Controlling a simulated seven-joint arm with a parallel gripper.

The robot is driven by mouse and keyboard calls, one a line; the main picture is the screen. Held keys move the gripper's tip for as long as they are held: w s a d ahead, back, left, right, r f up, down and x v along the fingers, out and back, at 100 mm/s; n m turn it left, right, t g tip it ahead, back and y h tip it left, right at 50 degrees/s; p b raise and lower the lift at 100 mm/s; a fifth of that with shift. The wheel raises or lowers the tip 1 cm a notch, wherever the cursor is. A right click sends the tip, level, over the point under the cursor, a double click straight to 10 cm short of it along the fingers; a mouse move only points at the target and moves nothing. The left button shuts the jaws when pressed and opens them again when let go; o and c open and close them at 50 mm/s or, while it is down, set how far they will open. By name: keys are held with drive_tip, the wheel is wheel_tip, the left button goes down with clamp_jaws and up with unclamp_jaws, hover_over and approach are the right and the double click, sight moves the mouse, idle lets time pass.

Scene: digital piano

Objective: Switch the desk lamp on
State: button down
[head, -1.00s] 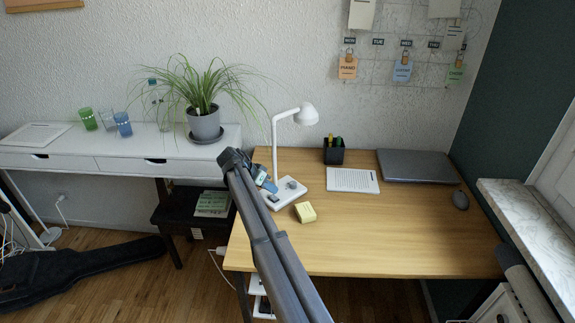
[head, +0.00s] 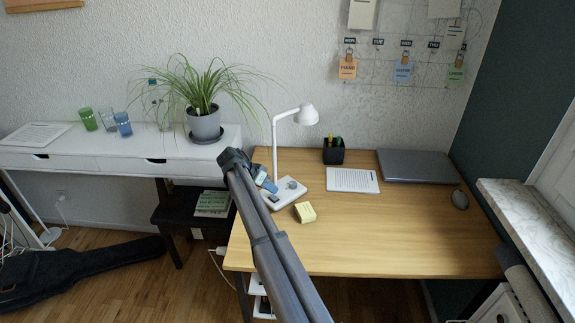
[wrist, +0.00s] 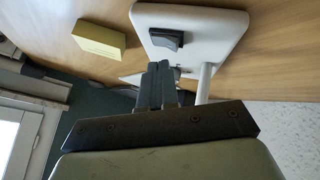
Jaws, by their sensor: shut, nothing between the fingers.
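The white desk lamp (head: 307,115) stands at the left back of the wooden desk, its head bent to the right; no glow shows. Its flat white base carries a dark rocker switch (wrist: 167,39), which faces my fingers in the wrist view. My gripper (wrist: 160,72) is shut and empty, with its fingertips close to the switch; I cannot tell whether they touch it. In the head view my gripper (head: 269,186) is just left of the lamp's base (head: 293,198), and my arm comes up from below.
A yellow block (head: 305,212) lies just in front of the lamp base. A white sheet (head: 352,180), a black pen cup (head: 333,152), a closed laptop (head: 418,166) and a mouse (head: 460,200) are farther right. The desk's front middle is clear.

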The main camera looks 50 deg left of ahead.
sight(273, 199)
drive_tip(key=shift+f, duration=0.15)
idle(0.6)
drive_tip(key=shift+a+f, duration=0.1)
drive_tip(key=shift+f, duration=0.2)
drive_tip(key=shift+f, duration=0.3)
idle(0.6)
drive_tip(key=shift+r, duration=1)
drive_tip(key=r, duration=0.2)
drive_tip(key=d+r, duration=0.1)
drive_tip(key=r, duration=0.2)
drive_tip(key=shift+d, duration=0.1)
idle(0.9)
